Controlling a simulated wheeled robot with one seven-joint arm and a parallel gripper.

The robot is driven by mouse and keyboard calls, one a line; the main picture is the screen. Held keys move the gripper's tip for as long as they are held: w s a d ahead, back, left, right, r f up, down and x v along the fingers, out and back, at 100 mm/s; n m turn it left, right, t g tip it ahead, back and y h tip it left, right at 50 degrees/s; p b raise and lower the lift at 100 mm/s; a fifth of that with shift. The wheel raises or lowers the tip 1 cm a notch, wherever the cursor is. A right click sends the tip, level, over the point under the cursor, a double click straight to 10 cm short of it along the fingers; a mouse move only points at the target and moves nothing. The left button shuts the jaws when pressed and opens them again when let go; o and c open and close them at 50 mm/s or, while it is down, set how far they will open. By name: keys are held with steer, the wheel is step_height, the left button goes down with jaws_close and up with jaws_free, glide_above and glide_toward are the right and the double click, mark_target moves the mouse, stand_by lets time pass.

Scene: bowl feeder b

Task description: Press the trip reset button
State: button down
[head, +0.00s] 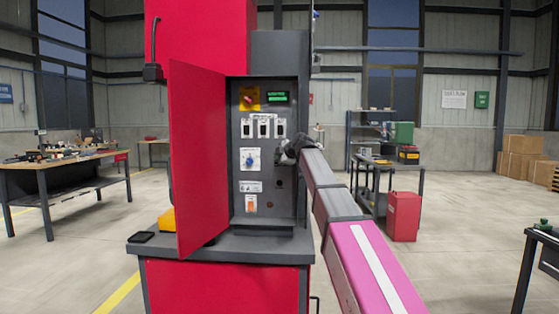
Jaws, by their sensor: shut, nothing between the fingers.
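The open grey control panel (266,212) is on the front of the red machine. A small dark round button (279,183) sits low on the panel's right side; it may be the trip reset, but its label is too small to read. My gripper (281,156) is shut and empty at the panel's right edge, above that button. It hides part of the panel there, and I cannot tell if it touches anything.
The red cabinet door (198,150) stands open on the panel's left. A dark ledge (225,246) juts out below the panel, with a black flat object (141,237) at its left end. A cart (372,178) and red box (404,216) stand behind on the right.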

steer(key=shift+w+r, duration=0.15)
steer(key=shift+w, duration=0.65)
stand_by(1.3)
steer(key=shift+s+d, duration=0.15)
steer(key=shift+s, duration=0.95)
steer(key=shift+s+f, duration=0.2)
steer(key=shift+s, duration=2.25)
steer(key=shift+s, duration=0.1)
